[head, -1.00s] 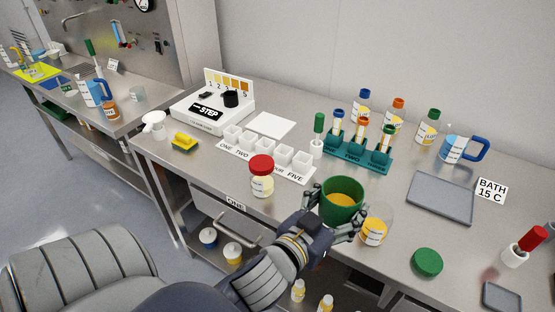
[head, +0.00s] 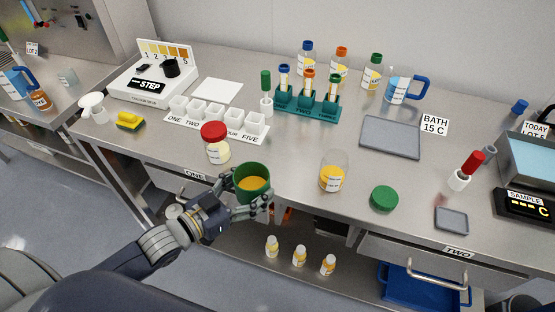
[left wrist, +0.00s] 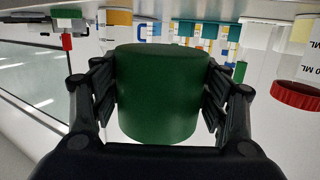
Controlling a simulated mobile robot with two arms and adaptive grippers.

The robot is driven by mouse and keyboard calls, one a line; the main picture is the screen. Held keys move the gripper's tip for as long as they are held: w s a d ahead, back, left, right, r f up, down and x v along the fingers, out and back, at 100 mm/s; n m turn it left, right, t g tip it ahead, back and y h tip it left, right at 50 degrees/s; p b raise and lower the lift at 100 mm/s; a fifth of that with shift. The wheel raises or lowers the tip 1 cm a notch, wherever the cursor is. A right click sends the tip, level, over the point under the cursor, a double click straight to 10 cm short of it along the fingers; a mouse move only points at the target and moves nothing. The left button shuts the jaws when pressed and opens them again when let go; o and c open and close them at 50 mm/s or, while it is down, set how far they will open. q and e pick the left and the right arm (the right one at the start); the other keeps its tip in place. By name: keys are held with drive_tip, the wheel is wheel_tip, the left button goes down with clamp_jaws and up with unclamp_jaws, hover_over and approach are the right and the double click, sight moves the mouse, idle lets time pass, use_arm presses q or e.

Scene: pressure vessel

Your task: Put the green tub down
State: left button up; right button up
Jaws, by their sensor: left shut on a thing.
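The green tub (head: 254,190) is an open round cup with orange-yellow contents. My left gripper (head: 252,197) is shut on it and holds it near the front edge of the steel bench (head: 300,190). In the left wrist view the tub (left wrist: 158,95) fills the middle, with a finger of my gripper (left wrist: 160,100) on each side. A green lid (head: 384,198) lies flat on the bench to the right. My right gripper does not show.
A red-capped jar (head: 216,142) stands left of the tub, and a clear beaker with yellow contents (head: 333,173) stands to its right. Behind are white cups (head: 217,118) and a teal tube rack (head: 307,104). A grey mat (head: 391,137) lies bare at the right.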

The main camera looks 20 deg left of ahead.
use_arm(q)
drive_tip(key=p, duration=0.2)
hover_over(277, 166)
drive_tip(key=shift+s+f, duration=0.35)
drive_tip(key=shift+f, duration=0.1)
drive_tip(key=shift+w, duration=0.45)
drive_tip(key=shift+d+f+p, duration=0.1)
drive_tip(key=shift+f+p, duration=0.6)
drive_tip(key=shift+f, duration=1.1)
drive_tip(key=o, duration=1.3)
drive_tip(key=shift+f, duration=0.25)
drive_tip(key=o, duration=0.4)
drive_tip(key=shift+o, duration=0.2)
drive_tip(key=shift+s, duration=0.1)
drive_tip(key=shift+r, duration=0.15)
